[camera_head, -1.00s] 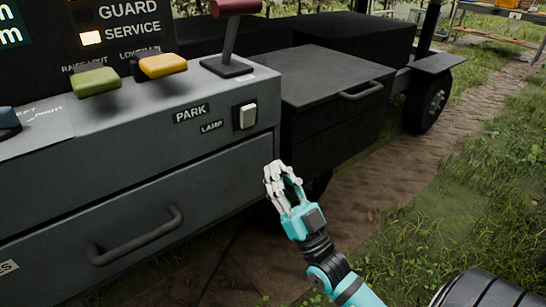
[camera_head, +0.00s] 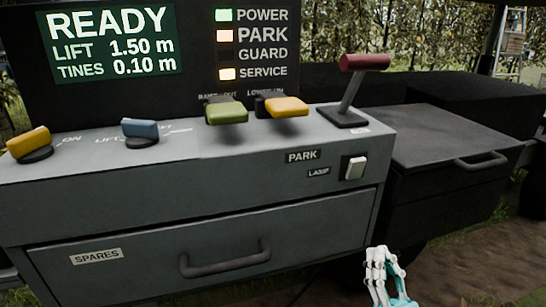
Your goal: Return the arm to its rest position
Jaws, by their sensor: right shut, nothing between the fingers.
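My right gripper (camera_head: 385,270) shows at the bottom of the head view, right of centre. Its pale fingers are shut with nothing between them, and only a bit of its turquoise body shows below. It is in front of the console's lower right corner, apart from the lamp switch (camera_head: 355,167) above it. Most of the right arm is below the picture edge. My left gripper is not in view.
A grey console (camera_head: 150,207) carries a yellow knob (camera_head: 28,143), a blue knob (camera_head: 141,129), green lever (camera_head: 226,113), yellow lever (camera_head: 286,107) and red-handled park lever (camera_head: 364,62). A drawer handle (camera_head: 224,263) sticks out. A black box (camera_head: 440,138) stands at right.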

